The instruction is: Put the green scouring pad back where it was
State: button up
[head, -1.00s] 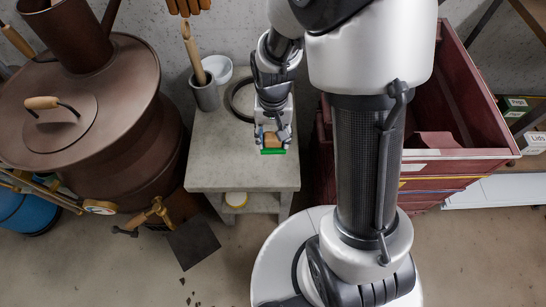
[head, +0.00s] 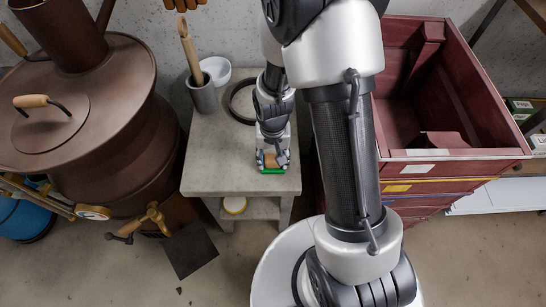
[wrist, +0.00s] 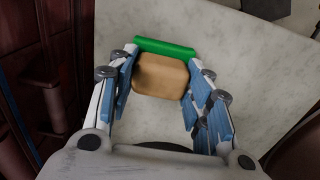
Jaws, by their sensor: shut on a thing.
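The green scouring pad (head: 272,171) shows as a green strip with a tan block against it; the two look like one piece. In the wrist view the green strip (wrist: 166,47) lies across the fingertips and the tan block (wrist: 160,75) sits between the fingers. My gripper (head: 271,157) is shut on it, pointing down over the front right part of the grey stone table (head: 215,165). I cannot tell whether the pad touches the tabletop. The pad's underside is hidden.
A dark ring (head: 243,103), a grey cup (head: 204,96) with a wooden-handled tool and a white bowl (head: 216,71) stand at the table's back. A brown still (head: 75,120) is left, red crates (head: 455,165) right. The table's front left is clear.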

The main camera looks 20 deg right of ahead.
jog(key=shift+f, duration=0.15)
jog(key=o, duration=0.9)
jog(key=shift+o, duration=0.2)
notch_tip(320, 180, up, 12)
jog(key=p, duration=0.4)
notch_tip(320, 180, up, 14)
jog(key=n+t, duration=0.2)
send_over(273, 157)
jog(key=s, duration=0.5)
jog(key=s+r+n+t, duration=0.1)
jog(key=s+r+t, duration=0.1)
jog(key=s+r, duration=0.6)
jog(key=shift+s+r+n+t, duration=0.15)
jog(key=shift+s+n+t, duration=0.15)
jog(key=shift+s, duration=0.95)
